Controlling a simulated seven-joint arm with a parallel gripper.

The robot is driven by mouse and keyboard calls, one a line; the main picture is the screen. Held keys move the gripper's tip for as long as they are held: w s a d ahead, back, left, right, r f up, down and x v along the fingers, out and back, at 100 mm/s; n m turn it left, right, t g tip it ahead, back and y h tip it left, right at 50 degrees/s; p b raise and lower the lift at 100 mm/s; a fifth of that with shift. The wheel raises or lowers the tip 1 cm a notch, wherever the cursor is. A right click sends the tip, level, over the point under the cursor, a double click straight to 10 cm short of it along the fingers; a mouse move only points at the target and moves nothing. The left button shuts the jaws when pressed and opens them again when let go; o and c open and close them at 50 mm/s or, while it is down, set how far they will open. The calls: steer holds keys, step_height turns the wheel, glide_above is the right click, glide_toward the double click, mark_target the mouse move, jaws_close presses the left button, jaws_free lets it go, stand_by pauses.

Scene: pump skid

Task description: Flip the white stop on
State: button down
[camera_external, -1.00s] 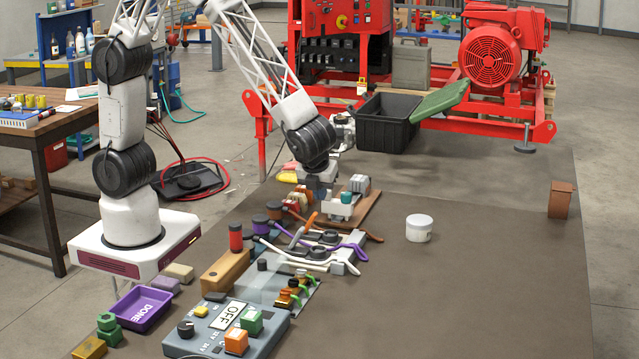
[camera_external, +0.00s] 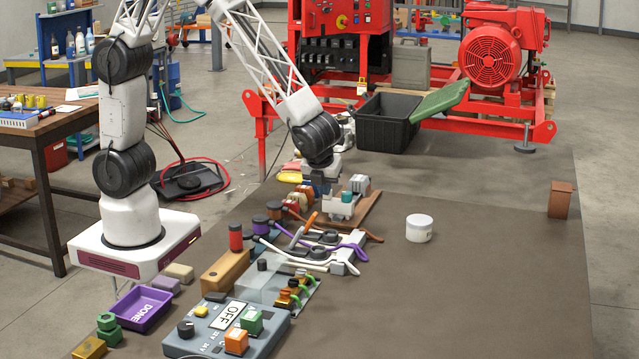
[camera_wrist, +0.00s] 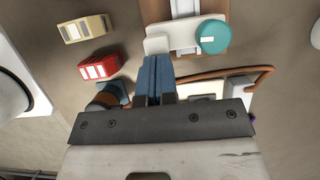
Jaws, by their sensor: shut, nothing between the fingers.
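A white piece (camera_wrist: 186,37) with a round teal knob (camera_wrist: 213,37) sits across a pale rail near the top of the wrist view; I take it to be the white stop. In the external view the white piece (camera_external: 338,211) and teal knob (camera_external: 347,197) are on a brown board (camera_external: 367,212). My gripper (camera_wrist: 155,62) is shut and empty, its blue fingers side by side. The fingertips are right by the left end of the white piece; I cannot tell whether they touch. In the external view my gripper (camera_external: 322,190) partly hides the board's left side.
A red block (camera_wrist: 100,67) and a cream block (camera_wrist: 86,28) lie left of my fingers. An orange-brown handle (camera_wrist: 235,72) curves close by on the right. A white jar (camera_external: 419,228) stands on the mat farther right, with clear room around it.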

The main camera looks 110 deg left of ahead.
steer(key=a, duration=1.1)
steer(key=shift+a, duration=0.35)
steer(key=shift+d, duration=0.1)
steer(key=shift+d, duration=2)
steer(key=v, duration=1)
steer(key=shift+a, duration=0.1)
